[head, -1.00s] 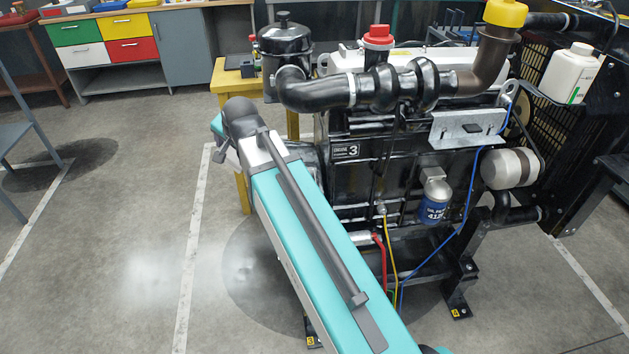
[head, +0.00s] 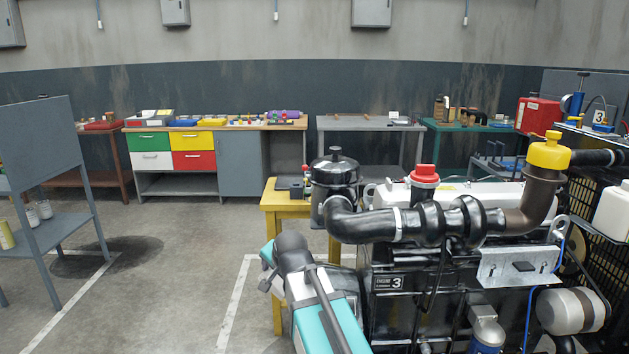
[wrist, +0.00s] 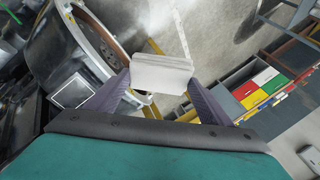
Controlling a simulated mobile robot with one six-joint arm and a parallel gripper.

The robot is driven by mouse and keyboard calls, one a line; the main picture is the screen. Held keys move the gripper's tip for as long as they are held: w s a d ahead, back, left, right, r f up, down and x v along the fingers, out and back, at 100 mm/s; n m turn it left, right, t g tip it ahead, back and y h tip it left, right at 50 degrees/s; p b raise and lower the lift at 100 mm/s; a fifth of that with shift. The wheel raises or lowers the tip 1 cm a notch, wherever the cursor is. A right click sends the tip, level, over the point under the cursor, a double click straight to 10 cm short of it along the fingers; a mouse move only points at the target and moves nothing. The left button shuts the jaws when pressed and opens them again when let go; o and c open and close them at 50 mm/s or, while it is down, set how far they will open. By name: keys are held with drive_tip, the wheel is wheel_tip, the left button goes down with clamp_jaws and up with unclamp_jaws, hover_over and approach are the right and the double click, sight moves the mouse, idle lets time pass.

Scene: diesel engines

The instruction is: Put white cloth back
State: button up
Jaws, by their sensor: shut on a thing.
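In the wrist view my gripper (wrist: 160,88) is shut on a white block-like thing (wrist: 162,74), which looks like the folded white cloth. It sits between the two purple-grey fingers, held clear of the floor. In the head view my teal arm (head: 325,318) reaches up beside the engine's left end. My gripper and the white cloth do not show there; they are hidden behind the arm or the engine.
The black engine (head: 400,310) marked 3 stands close on the right. A yellow stand (head: 284,203) is behind it. A cabinet with coloured drawers (head: 198,140) and workbenches (head: 365,126) line the back wall. A grey stand (head: 45,150) is at left. Floor (head: 180,270) between is clear.

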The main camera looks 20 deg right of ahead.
wheel_tip(320, 180, down, 8)
drive_tip(key=s+d+p, duration=0.1)
drive_tip(key=s+p, duration=0.1)
drive_tip(key=s, duration=0.1)
drive_tip(key=shift+a, duration=0.15)
idle(0.4)
